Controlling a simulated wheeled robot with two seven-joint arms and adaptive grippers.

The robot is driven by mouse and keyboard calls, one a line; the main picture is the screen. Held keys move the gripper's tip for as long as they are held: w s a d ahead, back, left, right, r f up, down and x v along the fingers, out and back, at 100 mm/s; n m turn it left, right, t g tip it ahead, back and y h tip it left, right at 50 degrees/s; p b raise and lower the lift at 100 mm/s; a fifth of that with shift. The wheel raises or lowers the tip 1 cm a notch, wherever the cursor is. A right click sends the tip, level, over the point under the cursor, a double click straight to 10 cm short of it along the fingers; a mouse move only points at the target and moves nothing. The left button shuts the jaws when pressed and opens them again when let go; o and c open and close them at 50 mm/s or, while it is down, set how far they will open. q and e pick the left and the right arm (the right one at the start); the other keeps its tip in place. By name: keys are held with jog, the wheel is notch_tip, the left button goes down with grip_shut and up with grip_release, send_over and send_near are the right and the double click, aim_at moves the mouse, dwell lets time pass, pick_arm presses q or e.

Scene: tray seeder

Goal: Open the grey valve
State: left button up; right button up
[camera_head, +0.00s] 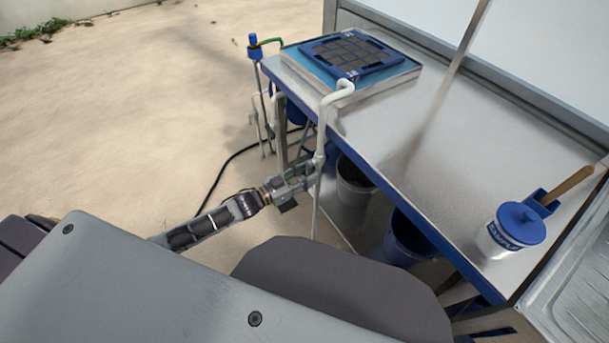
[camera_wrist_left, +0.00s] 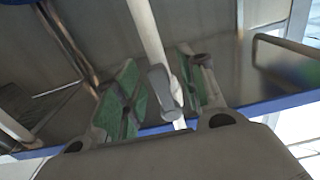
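A white pipe (camera_head: 324,120) stands at the near edge of the metal table and bends over at its top, close to the tray. In the head view my left gripper (camera_head: 308,172) is at the pipe, below table height, and hides most of the valve there. In the left wrist view the grey valve handle (camera_wrist_left: 160,84) sits against the white pipe (camera_wrist_left: 146,32). My left gripper's green-padded fingers (camera_wrist_left: 160,92) are apart, one on each side of the handle and pipe. A gap shows at the fingers; I cannot tell whether either touches the handle. My right gripper is not in view.
The table (camera_head: 400,135) has a blue-rimmed cell tray (camera_head: 349,56) at its far end. A blue-lidded tub (camera_head: 516,226) and a wooden-handled tool (camera_head: 568,188) are at the right. Buckets (camera_head: 352,190) stand underneath. A blue-topped post (camera_head: 253,46) stands beside the table.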

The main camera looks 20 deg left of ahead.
pick_arm(q)
jog(key=shift+s, duration=0.1)
jog(key=v, duration=1.2)
dwell(0.6)
dwell(0.7)
